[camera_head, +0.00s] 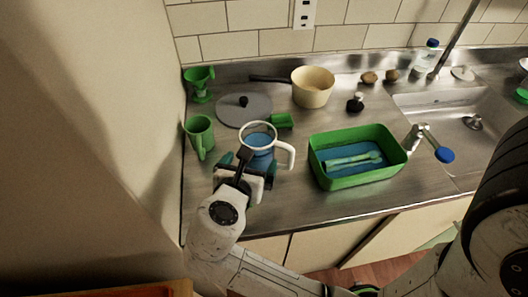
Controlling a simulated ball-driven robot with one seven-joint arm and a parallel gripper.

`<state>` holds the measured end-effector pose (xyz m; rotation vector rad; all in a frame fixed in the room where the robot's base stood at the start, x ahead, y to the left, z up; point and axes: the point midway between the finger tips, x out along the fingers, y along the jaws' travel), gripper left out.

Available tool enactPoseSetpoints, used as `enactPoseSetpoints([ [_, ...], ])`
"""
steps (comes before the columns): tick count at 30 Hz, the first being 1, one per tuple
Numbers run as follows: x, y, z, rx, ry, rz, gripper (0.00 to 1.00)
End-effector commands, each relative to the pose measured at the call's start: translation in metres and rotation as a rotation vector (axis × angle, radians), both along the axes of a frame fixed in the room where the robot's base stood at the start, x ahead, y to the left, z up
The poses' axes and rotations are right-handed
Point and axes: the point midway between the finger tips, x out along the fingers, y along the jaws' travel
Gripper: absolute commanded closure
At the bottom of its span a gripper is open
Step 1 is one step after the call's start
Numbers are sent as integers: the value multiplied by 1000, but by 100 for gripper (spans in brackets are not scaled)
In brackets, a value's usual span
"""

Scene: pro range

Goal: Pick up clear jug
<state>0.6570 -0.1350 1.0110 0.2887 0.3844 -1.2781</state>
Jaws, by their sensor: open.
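The clear jug (272,139) stands on the steel counter, with a white rim, a white handle on its right side and blue showing through it. My gripper (238,163) is open at the jug's near left side, its dark fingers close to the jug's wall. The arm and gripper hide the jug's lower part. I cannot tell whether the fingers touch the jug.
A green tub (330,181) stands right of the jug. A cream pot (313,90) stands behind. The sink (450,108) is at the right.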

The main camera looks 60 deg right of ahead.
Motion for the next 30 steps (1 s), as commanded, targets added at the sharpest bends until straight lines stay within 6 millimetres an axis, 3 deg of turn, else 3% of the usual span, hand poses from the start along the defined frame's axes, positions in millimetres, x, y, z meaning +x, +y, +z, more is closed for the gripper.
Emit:
enactPoseSetpoints([
  [18, 14, -61, -26, 1, -1, -2, 0],
  [28, 17, -67, -30, 3, -2, 0, 0],
  [30, 17, -67, -30, 3, -2, 0, 6],
])
